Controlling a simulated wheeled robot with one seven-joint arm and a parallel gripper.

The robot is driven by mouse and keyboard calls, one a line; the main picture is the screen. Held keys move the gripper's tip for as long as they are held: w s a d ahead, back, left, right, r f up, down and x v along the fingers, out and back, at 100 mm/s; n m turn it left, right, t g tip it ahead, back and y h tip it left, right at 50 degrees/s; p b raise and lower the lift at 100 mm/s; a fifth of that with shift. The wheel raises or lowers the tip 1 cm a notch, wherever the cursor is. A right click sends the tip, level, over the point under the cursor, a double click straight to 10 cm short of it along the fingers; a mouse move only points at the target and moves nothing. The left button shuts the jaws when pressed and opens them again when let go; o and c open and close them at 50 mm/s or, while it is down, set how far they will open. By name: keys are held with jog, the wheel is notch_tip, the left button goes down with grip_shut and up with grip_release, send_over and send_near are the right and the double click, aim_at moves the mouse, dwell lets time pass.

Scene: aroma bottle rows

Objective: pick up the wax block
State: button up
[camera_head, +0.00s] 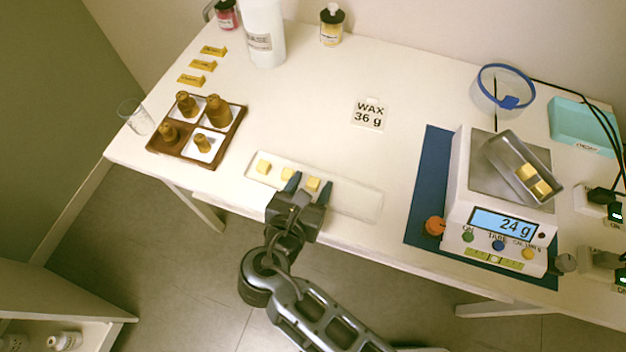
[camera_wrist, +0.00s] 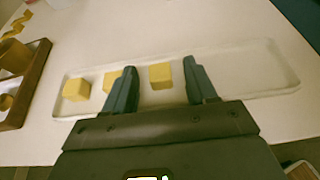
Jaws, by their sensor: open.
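Several pale yellow wax blocks are in view. Three sit in a row on a long white tray (camera_head: 355,203) near the table's front edge: a left one (camera_head: 263,166), a middle one (camera_head: 287,173) and a right one (camera_head: 313,184). My gripper (camera_head: 306,184) is open over the tray. In the wrist view the right block (camera_wrist: 161,76) lies between the spread fingers (camera_wrist: 160,85), apart from both. The middle block (camera_wrist: 112,80) is partly hidden behind the left finger. The left block (camera_wrist: 76,89) is clear of the gripper.
A scale (camera_head: 464,193) reading 24 g holds a tilted metal pan (camera_head: 509,160) with two wax blocks. A "WAX 36 g" card (camera_head: 369,114) stands behind the tray. A wooden box (camera_head: 184,143) with brown bottles is at left. The table's middle is clear.

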aim_at(310, 180)
jog(key=shift+c, duration=0.4)
grip_shut()
jog(key=shift+r, duration=0.1)
jog(key=shift+r, duration=0.45)
notch_tip(310, 180, up, 3)
jog(key=shift+f, duration=0.15)
jog(key=w+d+r, duration=0.1)
jog(key=d+r, duration=0.6)
jog(key=d, duration=0.4)
jog(key=shift+w+d+p, duration=0.2)
jog(key=shift+w+p, duration=0.2)
jog(key=shift+p, duration=0.05)
